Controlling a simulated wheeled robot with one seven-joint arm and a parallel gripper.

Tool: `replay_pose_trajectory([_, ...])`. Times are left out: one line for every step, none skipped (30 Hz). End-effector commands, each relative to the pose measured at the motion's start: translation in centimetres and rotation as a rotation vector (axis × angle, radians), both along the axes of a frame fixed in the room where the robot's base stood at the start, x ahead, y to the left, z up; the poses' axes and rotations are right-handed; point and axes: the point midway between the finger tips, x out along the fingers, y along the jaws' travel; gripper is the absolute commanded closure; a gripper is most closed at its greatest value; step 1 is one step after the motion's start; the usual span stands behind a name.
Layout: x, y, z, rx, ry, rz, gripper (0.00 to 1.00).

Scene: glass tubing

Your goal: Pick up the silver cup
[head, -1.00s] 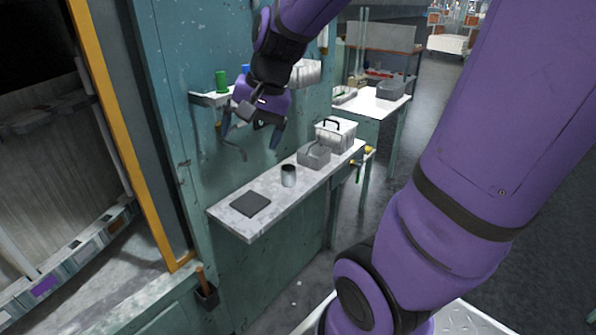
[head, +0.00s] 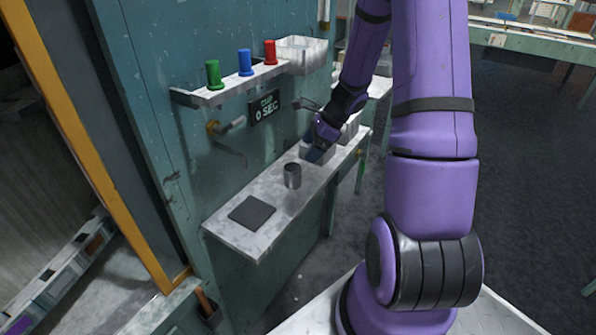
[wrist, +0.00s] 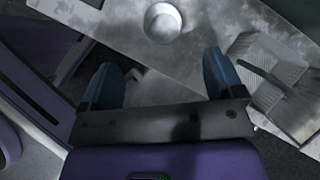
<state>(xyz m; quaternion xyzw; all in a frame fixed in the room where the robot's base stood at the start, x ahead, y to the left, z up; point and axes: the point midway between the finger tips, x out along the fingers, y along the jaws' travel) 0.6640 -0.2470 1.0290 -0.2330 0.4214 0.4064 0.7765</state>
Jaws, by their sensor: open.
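The silver cup (head: 292,175) stands upright on the narrow grey shelf (head: 262,232) in the head view. It also shows from above in the wrist view (wrist: 162,22), ahead of the fingers and a little above the space between them. My gripper (head: 312,152) is to the right of the cup in the head view, in front of the grey bin. In the wrist view my gripper (wrist: 162,80) has its two blue fingers spread apart with nothing between them. The cup is apart from both fingers.
A dark square pad (head: 252,212) lies left of the cup. A grey bin (wrist: 270,75) with a handle is close to the right finger. Green (head: 213,75), blue (head: 245,62) and red (head: 270,52) objects stand on an upper shelf, above a "0 SEC" display (head: 265,107).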

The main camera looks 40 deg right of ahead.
Motion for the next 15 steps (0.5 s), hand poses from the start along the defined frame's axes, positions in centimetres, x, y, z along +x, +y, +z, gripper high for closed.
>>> replay_pose_trajectory([0.0,-0.3,-0.5,0.009,0.008,-0.02,0.13])
replay_pose_trajectory([0.0,-0.4,-0.7,0.013,0.011,-0.029,0.13])
replay_pose_trajectory([0.1,-0.4,-1.0,0.016,0.014,-0.036,0.13])
replay_pose_trajectory([0.1,-0.3,-1.2,0.017,0.015,-0.039,0.13])
replay_pose_trajectory([0.2,-0.2,-1.5,0.018,0.016,-0.04,0.13])
replay_pose_trajectory([0.4,0.0,-1.9,0.019,0.016,-0.041,0.13])
replay_pose_trajectory([0.5,0.2,-2.3,0.021,0.017,-0.042,0.13])
replay_pose_trajectory([0.7,0.4,-2.7,0.02,0.017,-0.04,0.13])
replay_pose_trajectory([0.9,0.7,-3.2,0.018,0.017,-0.04,0.13])
replay_pose_trajectory([1.0,1.0,-3.6,0.02,0.018,-0.04,0.13])
replay_pose_trajectory([1.1,1.1,-3.9,0.019,0.017,-0.039,0.13])
replay_pose_trajectory([1.3,1.3,-4.4,0.018,0.016,-0.04,0.13])
replay_pose_trajectory([1.4,1.5,-4.6,0.019,0.015,-0.04,0.13])
replay_pose_trajectory([1.5,1.6,-4.9,0.019,0.015,-0.038,0.13])
replay_pose_trajectory([1.6,1.8,-5.2,0.018,0.014,-0.038,0.13])
